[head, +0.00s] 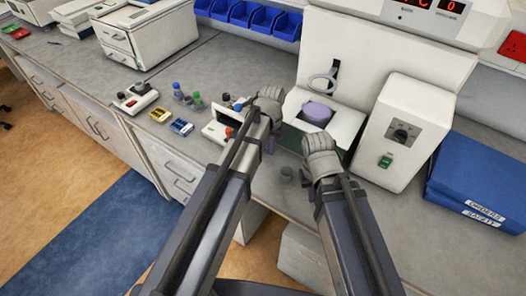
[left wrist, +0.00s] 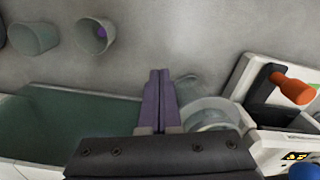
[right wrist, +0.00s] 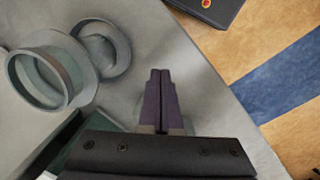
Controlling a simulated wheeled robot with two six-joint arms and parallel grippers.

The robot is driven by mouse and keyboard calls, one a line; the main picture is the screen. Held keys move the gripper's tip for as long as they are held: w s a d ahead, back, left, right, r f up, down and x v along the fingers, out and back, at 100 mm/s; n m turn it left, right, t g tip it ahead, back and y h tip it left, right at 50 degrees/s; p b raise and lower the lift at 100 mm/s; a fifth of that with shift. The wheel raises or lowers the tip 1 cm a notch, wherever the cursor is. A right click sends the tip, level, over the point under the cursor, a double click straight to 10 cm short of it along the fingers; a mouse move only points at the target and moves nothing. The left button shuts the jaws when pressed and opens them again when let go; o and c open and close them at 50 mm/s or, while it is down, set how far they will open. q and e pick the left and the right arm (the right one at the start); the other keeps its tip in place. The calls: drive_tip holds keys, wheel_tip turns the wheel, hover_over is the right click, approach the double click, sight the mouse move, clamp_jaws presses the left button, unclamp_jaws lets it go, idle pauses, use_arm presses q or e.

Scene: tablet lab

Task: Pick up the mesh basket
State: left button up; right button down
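No thing in view shows clear mesh, so I cannot tell for sure which is the basket. In the right wrist view a grey-green open round vessel (right wrist: 70,62) lies left of the fingers, with a second round cup (right wrist: 118,48) beside it. In the left wrist view two greenish cups, one (left wrist: 32,38) and another with a purple spot inside (left wrist: 97,36), are at upper left; a round clear pot (left wrist: 212,108) is right of the fingers. My left gripper (head: 270,146) (left wrist: 158,74) and right gripper (right wrist: 160,74) have fingers together, nothing visible between them.
A white machine (head: 345,115) with a purple disc (head: 317,112) stands behind the grippers. A control box (head: 405,132) and blue binders (head: 478,180) are at right. A white device with an orange knob (left wrist: 290,88) is near the left gripper. The bench front edge is close to the right gripper.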

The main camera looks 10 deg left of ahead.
use_arm(q)
drive_tip(key=o, duration=0.6)
drive_tip(key=shift+r, duration=0.1)
wheel_tip(320, 180, up, 8)
drive_tip(key=p, duration=0.8)
use_arm(e)
wheel_tip(320, 180, up, 8)
